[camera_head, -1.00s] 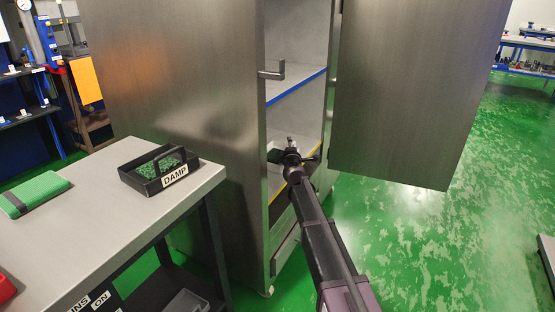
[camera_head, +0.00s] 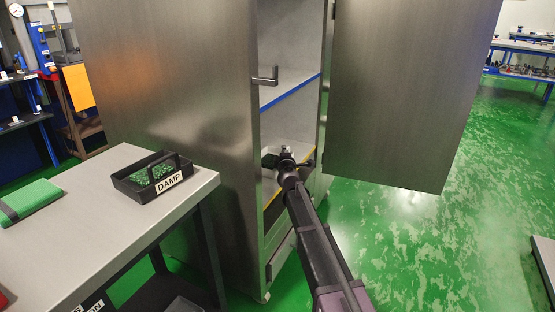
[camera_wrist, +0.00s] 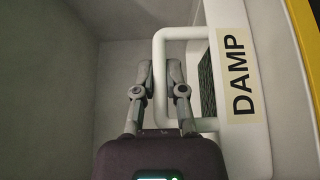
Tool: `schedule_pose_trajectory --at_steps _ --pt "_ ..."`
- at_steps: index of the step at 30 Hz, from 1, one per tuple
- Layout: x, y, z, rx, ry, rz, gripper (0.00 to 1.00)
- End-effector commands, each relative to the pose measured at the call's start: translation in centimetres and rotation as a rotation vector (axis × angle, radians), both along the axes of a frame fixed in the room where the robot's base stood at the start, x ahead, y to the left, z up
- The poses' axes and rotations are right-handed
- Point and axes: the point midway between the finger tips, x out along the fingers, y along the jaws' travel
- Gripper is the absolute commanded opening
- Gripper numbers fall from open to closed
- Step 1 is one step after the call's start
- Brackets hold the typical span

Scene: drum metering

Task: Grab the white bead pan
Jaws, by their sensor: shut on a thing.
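The white bead pan (camera_wrist: 245,140) is in the wrist view at the right, with a DAMP label on its rim and dark green beads (camera_wrist: 207,85) partly visible inside. Its white loop handle (camera_wrist: 185,33) sticks out to the left. My gripper (camera_wrist: 160,70) is shut on the upright bar of that handle, one finger on each side. In the head view my gripper (camera_head: 286,158) is inside the open cabinet, at the yellow-edged lower shelf (camera_head: 302,161). The pan is mostly hidden there behind my gripper and the cabinet side.
The cabinet (camera_head: 175,110) stands open, its door (camera_head: 390,100) swung out to the right. A blue-edged shelf (camera_head: 290,91) is above my gripper. A table (camera_head: 75,225) at the left holds a black DAMP tray (camera_head: 130,185) of green beads and a green case (camera_head: 30,198).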

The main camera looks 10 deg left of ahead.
Motion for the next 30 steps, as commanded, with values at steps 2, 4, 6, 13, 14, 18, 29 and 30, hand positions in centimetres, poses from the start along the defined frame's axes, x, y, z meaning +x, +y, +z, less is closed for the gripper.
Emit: schedule_pose_trajectory --at_steps 2,4,6,13,14,18,29,30 --pt "0.0 0.0 0.1 0.0 0.0 0.0 0.0" --pt "0.0 0.0 0.2 0.0 0.0 0.0 0.0" --pt "0.0 0.0 0.4 0.0 0.0 0.0 0.0" --pt "0.0 0.0 1.6 0.0 0.0 0.0 0.0" --pt "0.0 0.0 1.8 0.0 0.0 0.0 0.0" --pt "0.0 0.0 3.0 0.0 0.0 0.0 0.0" --pt "-6.1 -0.9 4.1 0.0 0.0 0.002 0.0" --pt "-7.1 -1.0 4.2 0.0 0.0 0.002 0.0"
